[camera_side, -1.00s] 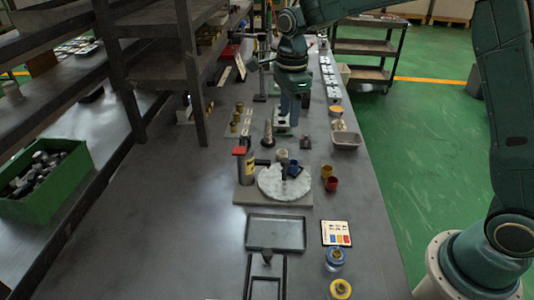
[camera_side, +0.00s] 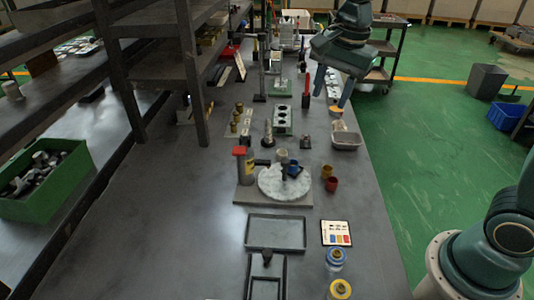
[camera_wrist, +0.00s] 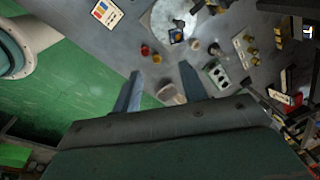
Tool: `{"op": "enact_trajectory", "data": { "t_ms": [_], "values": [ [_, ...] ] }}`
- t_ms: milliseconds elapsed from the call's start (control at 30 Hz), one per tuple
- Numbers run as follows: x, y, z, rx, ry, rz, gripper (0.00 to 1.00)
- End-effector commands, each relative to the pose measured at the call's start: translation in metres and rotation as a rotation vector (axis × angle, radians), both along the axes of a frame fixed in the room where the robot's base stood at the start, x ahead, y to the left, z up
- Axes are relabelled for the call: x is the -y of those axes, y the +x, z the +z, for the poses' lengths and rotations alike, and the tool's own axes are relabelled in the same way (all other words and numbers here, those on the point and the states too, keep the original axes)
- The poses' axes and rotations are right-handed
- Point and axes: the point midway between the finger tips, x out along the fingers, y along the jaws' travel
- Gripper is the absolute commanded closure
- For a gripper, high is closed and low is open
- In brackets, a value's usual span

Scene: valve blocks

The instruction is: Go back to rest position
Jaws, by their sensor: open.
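My gripper (camera_side: 332,92) is raised above the right edge of the workbench in the side view, near the small metal bin. Its two fingers are spread apart with nothing between them. In the wrist view the open fingers (camera_wrist: 160,90) point over the bench edge and the green floor. The valve block (camera_side: 283,120), a grey block with dark round holes, stands on the bench to the left of my gripper and apart from it. It also shows in the wrist view (camera_wrist: 216,74).
The metal bin (camera_side: 346,141) sits near the bench's right edge below my gripper. A round pale turntable (camera_side: 272,186) stands mid-bench, with red and yellow cups (camera_side: 331,184) beside it. A dark shelf (camera_side: 150,66) rises at left. The green floor (camera_side: 430,160) at right is open.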

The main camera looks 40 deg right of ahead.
Motion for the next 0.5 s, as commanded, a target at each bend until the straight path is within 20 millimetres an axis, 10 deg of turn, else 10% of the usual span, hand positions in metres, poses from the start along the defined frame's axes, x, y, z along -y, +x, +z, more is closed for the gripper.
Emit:
{"op": "enact_trajectory", "data": {
  "t_ms": [500],
  "values": [
    [0.012, -0.103, 0.028, 0.159, -0.153, 0.6, 0.57]
  ]
}}
